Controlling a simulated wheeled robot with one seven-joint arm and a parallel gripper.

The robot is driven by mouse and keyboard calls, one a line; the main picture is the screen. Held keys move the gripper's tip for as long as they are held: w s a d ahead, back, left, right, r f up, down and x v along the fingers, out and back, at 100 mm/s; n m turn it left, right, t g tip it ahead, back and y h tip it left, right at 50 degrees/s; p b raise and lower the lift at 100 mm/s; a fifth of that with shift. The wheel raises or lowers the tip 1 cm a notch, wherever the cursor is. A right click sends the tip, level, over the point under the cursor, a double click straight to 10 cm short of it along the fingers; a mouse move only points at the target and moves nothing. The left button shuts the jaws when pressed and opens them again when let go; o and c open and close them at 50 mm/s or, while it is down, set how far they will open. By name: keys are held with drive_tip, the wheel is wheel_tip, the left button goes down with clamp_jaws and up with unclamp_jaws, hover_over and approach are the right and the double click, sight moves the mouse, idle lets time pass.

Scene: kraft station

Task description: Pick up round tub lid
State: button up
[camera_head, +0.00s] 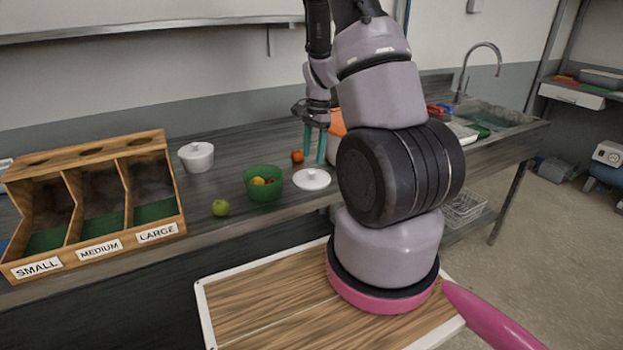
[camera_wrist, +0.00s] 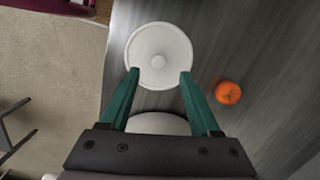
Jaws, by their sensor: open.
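The round tub lid (camera_head: 311,179) is a white disc with a small central knob. It lies flat on the grey counter, right of a green bowl. In the wrist view the lid (camera_wrist: 158,56) is ahead of my fingertips, its knob roughly centred between them. My gripper (camera_head: 315,146) has green fingers pointing down, above and behind the lid in the head view. In the wrist view my gripper (camera_wrist: 159,72) is open with nothing between the fingers. Another white round thing (camera_wrist: 158,123) shows partly between the fingers, mostly hidden by the gripper body.
An orange fruit (camera_head: 297,156) lies near the lid; it also shows in the wrist view (camera_wrist: 228,93). A green bowl (camera_head: 263,190) holds fruit. A green fruit (camera_head: 220,208), a lidded white pot (camera_head: 196,157) and a labelled wooden sorter (camera_head: 157,234) stand left. A sink (camera_head: 497,115) is at right.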

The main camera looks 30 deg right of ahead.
sight(312, 171)
drive_tip(key=f, duration=0.5)
drive_tip(key=shift+s+a+f, duration=0.1)
drive_tip(key=shift+s+a, duration=0.05)
drive_tip(key=shift+a, duration=0.15)
clamp_jaws()
